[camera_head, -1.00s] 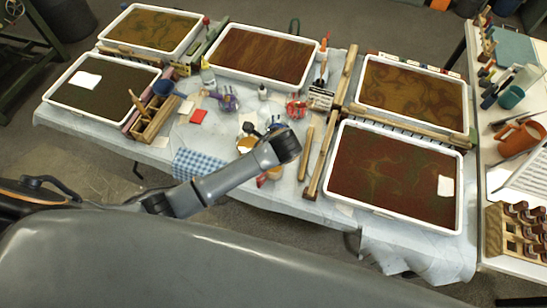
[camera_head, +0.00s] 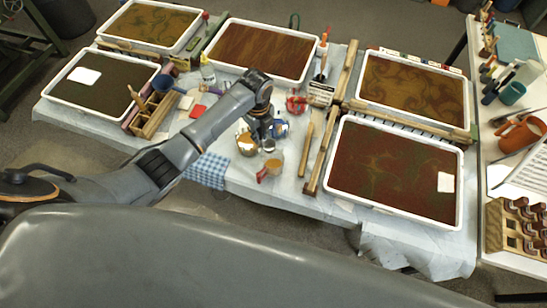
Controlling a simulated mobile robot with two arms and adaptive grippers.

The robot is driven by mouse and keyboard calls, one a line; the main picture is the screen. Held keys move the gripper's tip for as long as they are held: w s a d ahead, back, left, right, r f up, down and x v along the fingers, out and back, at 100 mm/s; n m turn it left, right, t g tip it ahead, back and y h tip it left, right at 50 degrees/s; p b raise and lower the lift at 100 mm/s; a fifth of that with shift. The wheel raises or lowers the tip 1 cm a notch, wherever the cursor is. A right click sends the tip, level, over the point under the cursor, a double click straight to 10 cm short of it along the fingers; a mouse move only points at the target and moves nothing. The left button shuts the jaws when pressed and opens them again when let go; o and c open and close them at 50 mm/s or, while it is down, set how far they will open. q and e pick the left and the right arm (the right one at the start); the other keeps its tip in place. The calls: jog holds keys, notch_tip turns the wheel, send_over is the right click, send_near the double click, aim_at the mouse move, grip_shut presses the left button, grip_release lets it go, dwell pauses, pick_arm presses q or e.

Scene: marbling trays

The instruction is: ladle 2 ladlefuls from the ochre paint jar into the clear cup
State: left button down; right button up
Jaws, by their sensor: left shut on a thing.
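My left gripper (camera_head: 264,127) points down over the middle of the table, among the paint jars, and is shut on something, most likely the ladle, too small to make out. A pale jar with ochre at its mouth (camera_head: 246,146) stands just left of and in front of the gripper. A small vessel with ochre in it (camera_head: 273,166) stands nearer the front edge, with a red piece at its left. I cannot tell for sure which is the clear cup. My right gripper is not in view.
Wooden bars (camera_head: 320,155) and a marbling tray (camera_head: 337,185) bound the right side. A checked cloth (camera_head: 208,171) lies at the front left.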

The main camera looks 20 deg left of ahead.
pick_arm(q)
jog(key=shift+r, duration=2)
